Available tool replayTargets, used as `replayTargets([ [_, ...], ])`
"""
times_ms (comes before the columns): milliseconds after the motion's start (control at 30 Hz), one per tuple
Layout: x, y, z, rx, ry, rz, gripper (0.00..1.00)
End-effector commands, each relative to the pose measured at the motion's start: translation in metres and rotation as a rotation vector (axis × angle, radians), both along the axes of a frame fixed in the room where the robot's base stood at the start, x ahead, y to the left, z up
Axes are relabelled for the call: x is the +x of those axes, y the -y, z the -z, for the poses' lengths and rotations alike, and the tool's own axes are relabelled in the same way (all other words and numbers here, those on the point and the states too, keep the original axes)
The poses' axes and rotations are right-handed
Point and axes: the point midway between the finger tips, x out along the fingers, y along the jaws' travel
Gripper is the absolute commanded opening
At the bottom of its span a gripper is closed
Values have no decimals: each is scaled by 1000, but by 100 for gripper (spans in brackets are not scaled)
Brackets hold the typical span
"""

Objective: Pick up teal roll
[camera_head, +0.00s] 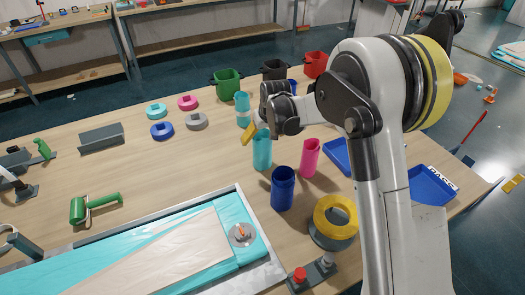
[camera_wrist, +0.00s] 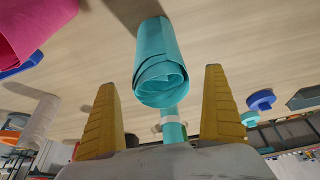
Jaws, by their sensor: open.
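A teal roll (camera_head: 262,151) stands upright on the wooden table, behind a blue roll (camera_head: 283,188) and left of a pink roll (camera_head: 310,157). In the wrist view the teal roll (camera_wrist: 160,62) shows its coiled open end, lined up between my two yellow fingers. My gripper (camera_head: 249,134) is open and empty, close to the roll's top in the head view; its fingers (camera_wrist: 160,78) are spread wider than the roll. I cannot tell whether they touch it. A second teal roll with a white band (camera_head: 242,110) stands behind; it also shows in the wrist view (camera_wrist: 173,128).
Tape rings (camera_head: 162,131) lie at the back left. Green (camera_head: 228,84) and red (camera_head: 315,64) bins stand at the back. A metal-edged tray (camera_head: 239,190) with teal sheet is in front. A yellow ring (camera_head: 336,216) sits on a stand at the front right.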

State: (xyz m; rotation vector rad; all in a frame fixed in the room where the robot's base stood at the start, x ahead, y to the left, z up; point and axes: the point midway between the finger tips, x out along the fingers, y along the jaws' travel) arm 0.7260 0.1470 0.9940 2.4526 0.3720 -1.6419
Motion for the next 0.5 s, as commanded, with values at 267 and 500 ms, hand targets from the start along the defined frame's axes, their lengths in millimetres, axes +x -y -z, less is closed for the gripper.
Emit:
replayTargets([
  [267,3,-1,7,0,0,0,100],
  [500,3,-1,7,0,0,0,42],
])
